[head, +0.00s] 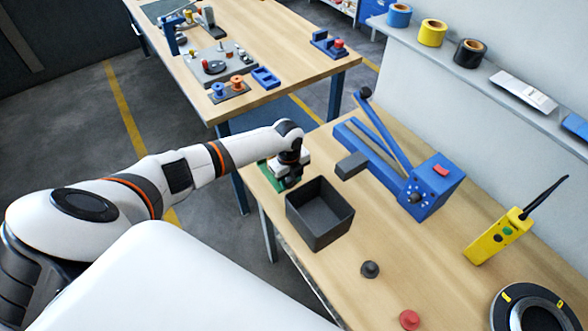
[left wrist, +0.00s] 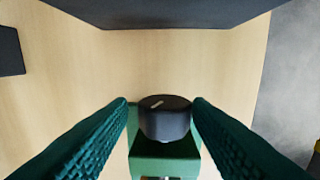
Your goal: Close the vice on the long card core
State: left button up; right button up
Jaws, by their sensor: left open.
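A small green vice (head: 266,180) stands at the left edge of the near workbench, mostly hidden by my left gripper (head: 289,172) in the head view. In the left wrist view the green vice body (left wrist: 165,160) shows with a round dark knob (left wrist: 165,118) that bears a pale mark. My left gripper (left wrist: 160,103) is open, with one teal ridged finger on each side of the knob. I cannot tell whether the fingers touch it. I cannot make out the long card core in either view. My right gripper is not in view.
A dark open box (head: 318,232) stands close beside the vice. A grey block (head: 351,165) and a blue lever tool (head: 420,190) lie behind it. A yellow handset (head: 497,237) is at the right. A second workbench (head: 300,70) stands at the back.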

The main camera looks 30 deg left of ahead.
pick_arm(q)
jog(key=shift+s+a+r+t, duration=0.1)
jog(key=shift+s+a+t, duration=0.2)
jog(key=shift+t, duration=0.2)
jog(key=shift+s+t+h, duration=0.3)
jog(key=shift+t+h, duration=0.2)
jog(key=shift+t, duration=0.4)
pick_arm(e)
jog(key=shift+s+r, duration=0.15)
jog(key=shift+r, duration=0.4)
pick_arm(q)
jog(key=shift+w, duration=0.15)
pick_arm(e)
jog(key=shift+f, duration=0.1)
pick_arm(q)
jog(key=shift+s+f+t+h+b, duration=0.35)
jog(key=shift+f+t+b, duration=0.2)
jog(key=shift+t, duration=0.25)
jog(key=shift+s+a+r+t+h+b, duration=0.2)
jog(key=shift+t+h+b, duration=0.15)
jog(key=shift+t+b, duration=0.35)
jog(key=shift+r, duration=0.15)
jog(key=shift+w+d, duration=0.1)
jog(key=shift+w, duration=0.1)
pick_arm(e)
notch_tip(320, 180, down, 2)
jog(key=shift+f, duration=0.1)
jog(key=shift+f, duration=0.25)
